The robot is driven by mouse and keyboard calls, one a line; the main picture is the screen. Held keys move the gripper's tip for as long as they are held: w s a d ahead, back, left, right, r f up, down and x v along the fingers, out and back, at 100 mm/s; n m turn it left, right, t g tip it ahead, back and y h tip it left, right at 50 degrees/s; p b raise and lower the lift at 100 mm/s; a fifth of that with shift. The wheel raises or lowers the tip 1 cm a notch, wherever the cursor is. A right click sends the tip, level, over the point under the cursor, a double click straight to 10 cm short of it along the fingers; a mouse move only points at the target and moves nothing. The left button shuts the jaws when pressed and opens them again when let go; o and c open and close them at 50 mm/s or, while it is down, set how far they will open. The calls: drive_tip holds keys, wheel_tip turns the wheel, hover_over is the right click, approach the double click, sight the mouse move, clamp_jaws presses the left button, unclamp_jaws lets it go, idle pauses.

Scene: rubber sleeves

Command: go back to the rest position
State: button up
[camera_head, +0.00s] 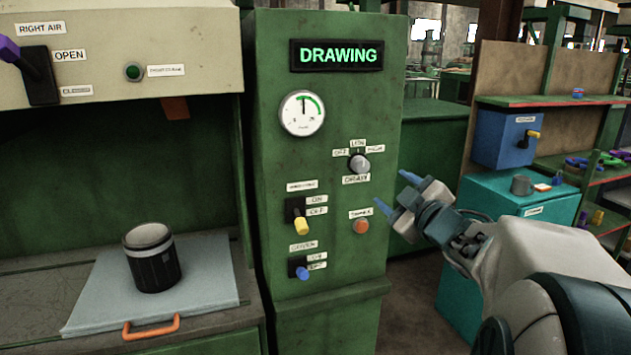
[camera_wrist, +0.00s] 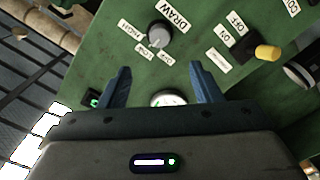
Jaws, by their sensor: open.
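My gripper (camera_head: 394,192) is open and empty. In the head view it is in front of the right side of the green control panel (camera_head: 340,230), near the rotary draw knob (camera_head: 359,163) and the orange button (camera_head: 361,226). In the wrist view my gripper (camera_wrist: 160,88) has its two blue fingers spread apart, with the draw knob (camera_wrist: 159,33) ahead of them. No object is between the fingers. I cannot tell the exact gap between the fingertips and the panel. The display (camera_head: 338,56) reads DRAWING, and the gauge (camera_head: 302,114) is lit green on its dial.
A dark ribbed cylinder (camera_head: 152,262) stands on a grey plate (camera_head: 95,300) with an orange handle (camera_head: 151,327) at left. The panel carries a yellow-tipped switch (camera_head: 301,226) and a blue-tipped switch (camera_head: 301,273). A teal cabinet (camera_head: 490,197) and shelves stand behind my arm at right.

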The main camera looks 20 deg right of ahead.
drive_tip(key=s+a+f+m+g+h, duration=0.2)
drive_tip(key=s+a+f+m+g, duration=0.15)
drive_tip(key=f, duration=0.25)
drive_tip(key=s+a+f+m+g+h, duration=0.2)
drive_tip(key=s+a+f+m+g, duration=0.15)
drive_tip(key=f+m+g, duration=0.2)
drive_tip(key=s+a+f+g+y, duration=0.3)
drive_tip(key=s+a+f+g, duration=0.3)
drive_tip(key=s+a, duration=0.5)
wheel_tip(320, 180, down, 2)
drive_tip(key=shift+s+a+f+m, duration=0.2)
drive_tip(key=shift+s+a+m, duration=0.15)
drive_tip(key=shift+s, duration=0.6)
